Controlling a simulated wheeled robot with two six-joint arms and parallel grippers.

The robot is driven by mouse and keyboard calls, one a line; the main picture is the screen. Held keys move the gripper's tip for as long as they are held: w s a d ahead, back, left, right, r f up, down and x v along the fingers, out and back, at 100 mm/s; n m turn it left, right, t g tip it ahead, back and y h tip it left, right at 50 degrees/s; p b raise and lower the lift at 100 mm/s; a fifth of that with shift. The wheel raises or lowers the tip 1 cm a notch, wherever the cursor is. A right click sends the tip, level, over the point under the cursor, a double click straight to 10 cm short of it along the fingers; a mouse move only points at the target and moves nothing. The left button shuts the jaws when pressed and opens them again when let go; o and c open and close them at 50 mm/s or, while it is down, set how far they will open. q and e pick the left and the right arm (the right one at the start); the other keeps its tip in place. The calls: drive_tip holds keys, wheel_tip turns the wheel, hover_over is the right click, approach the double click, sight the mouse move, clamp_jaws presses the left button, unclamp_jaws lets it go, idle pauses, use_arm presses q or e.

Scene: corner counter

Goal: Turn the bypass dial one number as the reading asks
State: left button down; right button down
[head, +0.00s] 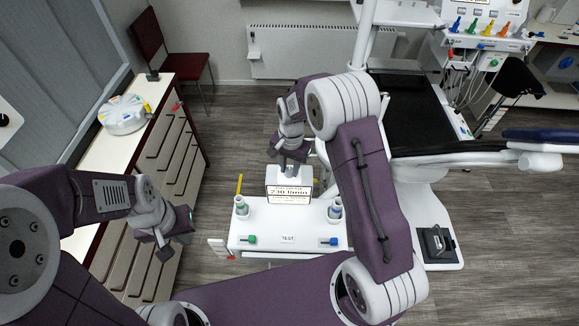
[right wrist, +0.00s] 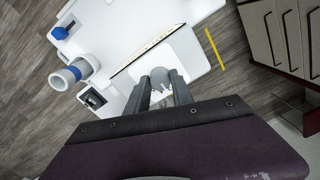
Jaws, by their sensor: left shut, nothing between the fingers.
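A white box with a lit sign (head: 290,191) stands on the white console (head: 262,238); its large line looks like "230 l/min" and the smaller lines are unreadable. My right gripper (head: 291,166) points down behind the sign. In the right wrist view its two fingers (right wrist: 164,92) are apart, one on each side of a round grey knob (right wrist: 161,75), probably the dial. I cannot tell whether they press on it. Any numbers on it are hidden or too small. My left gripper (head: 165,250) is shut and empty, beside the drawers, left of the console.
The console carries a green knob (head: 251,239), a blue knob (head: 333,241), a "TEST" label and two upright cylinders (head: 241,207) (head: 335,209). Drawers (head: 172,165) stand at left, with a round white device (head: 123,114) on top. A dental chair (head: 405,112) is at right.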

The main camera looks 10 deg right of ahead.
drive_tip(key=shift+n, duration=0.3)
drive_tip(key=shift+w+n, duration=0.1)
drive_tip(key=shift+n, duration=2.5)
drive_tip(key=c, duration=1.3)
unclamp_jaws()
drive_tip(key=shift+o, duration=1)
drive_tip(key=shift+w, duration=0.15)
